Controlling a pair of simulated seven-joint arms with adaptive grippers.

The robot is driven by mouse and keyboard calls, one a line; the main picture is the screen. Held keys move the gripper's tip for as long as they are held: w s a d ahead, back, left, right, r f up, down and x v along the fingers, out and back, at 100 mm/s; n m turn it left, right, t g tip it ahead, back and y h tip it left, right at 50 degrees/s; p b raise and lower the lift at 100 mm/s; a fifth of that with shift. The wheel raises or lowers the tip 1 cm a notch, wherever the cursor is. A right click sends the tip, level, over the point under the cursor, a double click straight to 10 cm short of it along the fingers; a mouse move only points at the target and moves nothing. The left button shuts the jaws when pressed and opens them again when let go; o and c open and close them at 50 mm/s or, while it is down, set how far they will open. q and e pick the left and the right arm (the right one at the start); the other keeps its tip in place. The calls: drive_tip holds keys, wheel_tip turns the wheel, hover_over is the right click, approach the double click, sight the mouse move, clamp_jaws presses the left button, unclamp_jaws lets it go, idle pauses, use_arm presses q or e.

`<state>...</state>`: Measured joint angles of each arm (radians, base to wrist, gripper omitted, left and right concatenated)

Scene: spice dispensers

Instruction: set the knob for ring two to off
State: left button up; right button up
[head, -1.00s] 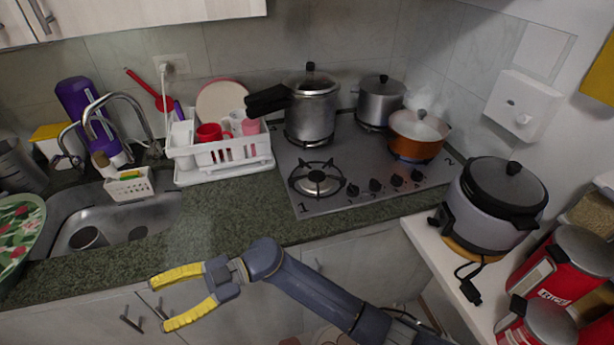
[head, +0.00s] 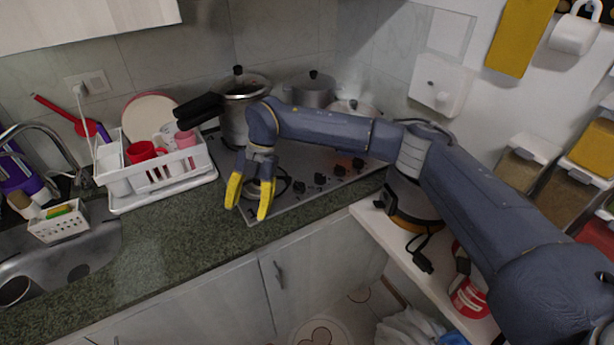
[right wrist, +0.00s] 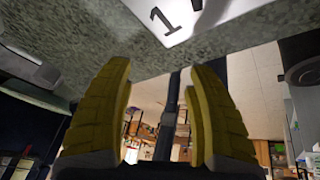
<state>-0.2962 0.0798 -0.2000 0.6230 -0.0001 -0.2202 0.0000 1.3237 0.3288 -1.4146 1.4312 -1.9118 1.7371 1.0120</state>
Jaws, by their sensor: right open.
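The steel gas cooktop (head: 330,157) sits in the corner counter. A row of several dark knobs runs along its front right side, including a left knob (head: 299,187), a middle knob (head: 320,179) and a right end knob (head: 358,163). Which knob serves ring two, and its setting, I cannot tell. My right gripper (head: 248,207), with yellow fingers, is open and empty over the front left corner of the cooktop, left of the knobs. My left gripper is out of view.
A pressure cooker (head: 240,100) and a pot (head: 310,90) stand at the back, with a lidded pan (head: 354,107) partly hidden behind my right arm. A white dish rack (head: 165,185) stands left of the cooktop. The counter (head: 200,240) in front is clear.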

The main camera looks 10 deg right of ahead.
drive_tip(key=w+d+r+m+t+h, duration=0.1)
drive_tip(key=w+d+r, duration=0.2)
drive_tip(key=d, duration=0.2)
drive_tip(key=w+d+r+t+h, duration=0.1)
drive_tip(key=w+d+r, duration=0.15)
drive_tip(key=d, duration=0.25)
wheel_tip(320, 180, up, 7)
drive_tip(key=m+t+h, duration=0.2)
hover_over(320, 175)
wheel_tip(320, 175, down, 17)
drive_tip(key=shift+w+d+r, duration=0.1)
drive_tip(key=shift+r, duration=0.05)
drive_tip(key=shift+c, duration=0.3)
clamp_jaws()
